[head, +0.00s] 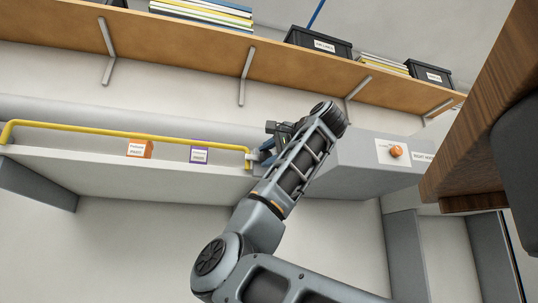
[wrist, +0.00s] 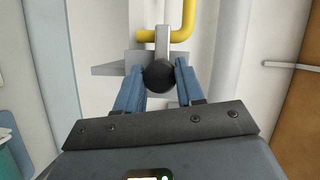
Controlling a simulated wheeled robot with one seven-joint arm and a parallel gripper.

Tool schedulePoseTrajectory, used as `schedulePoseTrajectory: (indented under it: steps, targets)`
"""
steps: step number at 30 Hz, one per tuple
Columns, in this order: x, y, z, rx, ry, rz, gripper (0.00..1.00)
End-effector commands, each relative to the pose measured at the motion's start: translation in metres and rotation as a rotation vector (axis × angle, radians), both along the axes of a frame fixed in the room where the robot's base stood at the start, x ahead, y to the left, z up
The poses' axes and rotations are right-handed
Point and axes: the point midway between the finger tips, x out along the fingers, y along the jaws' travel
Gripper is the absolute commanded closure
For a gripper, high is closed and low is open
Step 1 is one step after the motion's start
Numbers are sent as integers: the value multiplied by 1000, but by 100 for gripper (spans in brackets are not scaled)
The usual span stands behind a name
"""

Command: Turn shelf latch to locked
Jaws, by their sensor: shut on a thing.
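The shelf latch shows in the wrist view as a grey metal lever (wrist: 162,42) with a round black knob (wrist: 159,76). The lever points up in that view, across the end of a yellow rail, over a grey plate. My gripper (wrist: 159,80) has its two blue fingers shut on the knob, one on each side. In the head view my gripper (head: 263,152) is at the right end of the yellow rail (head: 120,130), and my arm hides most of the latch. I cannot read any locked or unlocked mark.
A white shelf (head: 60,162) carries an orange box (head: 140,148) and a purple-edged box (head: 200,155) behind the rail. A grey housing with an orange knob (head: 396,151) is to the right. A wooden shelf (head: 180,38) with bins runs above. A brown wooden piece (head: 475,120) stands at far right.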

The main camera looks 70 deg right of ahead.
Motion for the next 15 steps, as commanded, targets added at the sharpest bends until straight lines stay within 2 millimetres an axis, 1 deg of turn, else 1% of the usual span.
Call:
schedulePoseTrajectory:
  steps: [13, 14, 15]
  targets:
    - [1, 1, -2, -5, 12, 3, 93]
    - [1, 1, -2, -5, 12, 3, 60]
    - [1, 1, -2, -4, 12, 3, 56]
